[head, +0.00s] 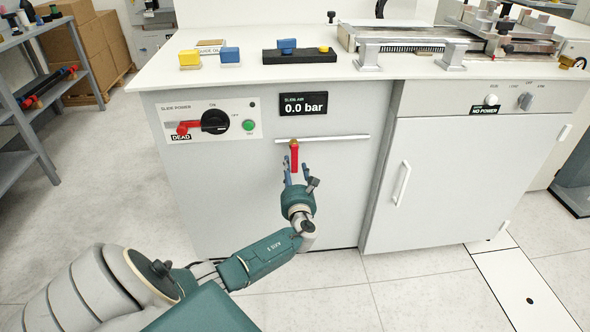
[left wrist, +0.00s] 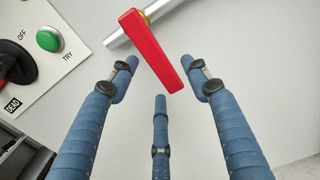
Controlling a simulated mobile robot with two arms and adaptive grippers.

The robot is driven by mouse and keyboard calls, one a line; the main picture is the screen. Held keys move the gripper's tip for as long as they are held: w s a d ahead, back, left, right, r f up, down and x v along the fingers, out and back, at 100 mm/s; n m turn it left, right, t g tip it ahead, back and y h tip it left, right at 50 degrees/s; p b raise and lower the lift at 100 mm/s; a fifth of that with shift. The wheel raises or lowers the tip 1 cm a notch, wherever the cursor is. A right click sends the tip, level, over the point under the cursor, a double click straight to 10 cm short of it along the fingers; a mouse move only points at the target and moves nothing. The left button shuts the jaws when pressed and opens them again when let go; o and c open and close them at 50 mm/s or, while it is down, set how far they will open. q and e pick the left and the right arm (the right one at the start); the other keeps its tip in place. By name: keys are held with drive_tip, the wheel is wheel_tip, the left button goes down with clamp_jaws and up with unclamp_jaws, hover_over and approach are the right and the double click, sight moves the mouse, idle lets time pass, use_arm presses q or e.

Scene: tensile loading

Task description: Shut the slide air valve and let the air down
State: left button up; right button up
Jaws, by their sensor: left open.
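The slide air valve's red lever (head: 294,160) hangs down, crosswise to the thin pale pipe (head: 340,137) on the bench front. The slide air display (head: 303,103) above it reads 0.0 bar. My left gripper (head: 296,172) is open just below and in front of the lever. In the left wrist view, the red lever (left wrist: 152,50) reaches down between the spread blue fingers of my left gripper (left wrist: 160,75). The fingers look apart from it. A brass-coloured piece shows at its top. My right gripper is not in view.
Left of the valve is a slide power panel (head: 212,120) with a rotary switch, red lock, DEAD tag and green button (left wrist: 48,40). A cabinet door (head: 450,175) with a handle is at right. Coloured blocks (head: 230,54) and a slide machine (head: 425,42) are on the benchtop.

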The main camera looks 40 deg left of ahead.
use_arm(q)
drive_tip(key=v, duration=0.9)
drive_tip(key=shift+s, duration=0.15)
drive_tip(key=shift+d, duration=0.1)
